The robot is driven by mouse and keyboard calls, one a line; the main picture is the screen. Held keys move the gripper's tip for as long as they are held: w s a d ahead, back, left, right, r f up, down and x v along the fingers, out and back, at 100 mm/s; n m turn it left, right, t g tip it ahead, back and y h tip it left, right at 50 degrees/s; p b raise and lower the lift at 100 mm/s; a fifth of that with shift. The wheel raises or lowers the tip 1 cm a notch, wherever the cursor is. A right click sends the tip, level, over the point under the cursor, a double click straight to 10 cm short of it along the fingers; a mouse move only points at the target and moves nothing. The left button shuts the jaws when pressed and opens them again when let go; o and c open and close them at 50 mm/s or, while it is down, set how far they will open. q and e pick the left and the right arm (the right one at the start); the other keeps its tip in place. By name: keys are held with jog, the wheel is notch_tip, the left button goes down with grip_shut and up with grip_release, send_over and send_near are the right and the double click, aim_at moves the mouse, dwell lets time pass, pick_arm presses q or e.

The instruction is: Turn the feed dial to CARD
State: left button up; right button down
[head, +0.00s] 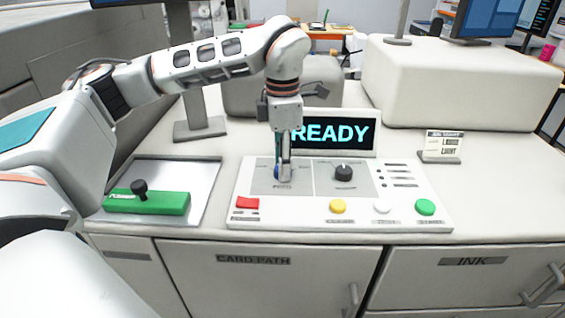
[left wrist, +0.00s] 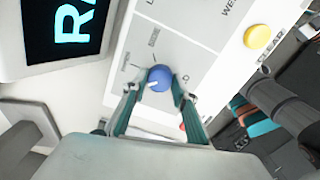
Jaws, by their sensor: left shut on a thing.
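The feed dial (left wrist: 160,75) is a round blue knob with a white pointer mark. In the left wrist view it sits between my left gripper's fingers (left wrist: 160,93), and the mark is on its lower left side. The small labels around it are too blurred to read surely, so I cannot tell which one the mark faces. In the head view my left gripper (head: 284,176) points down at the left part of the control panel (head: 300,216). It is shut on the dial and hides most of it. My right gripper is not in view.
A black dial (head: 343,173) stands right of the gripper. Red (head: 247,203), yellow (head: 338,207), white (head: 381,206) and green (head: 425,207) buttons line the front. The screen (head: 335,133) behind reads READY. A green block (head: 150,203) with a black knob lies on a tray at left.

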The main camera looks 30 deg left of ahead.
pick_arm(q)
jog(key=shift+n, duration=1)
jog(key=o, duration=1.1)
jog(key=shift+r, duration=0.15)
notch_tip(320, 180, up, 12)
jog(key=shift+f, duration=0.2)
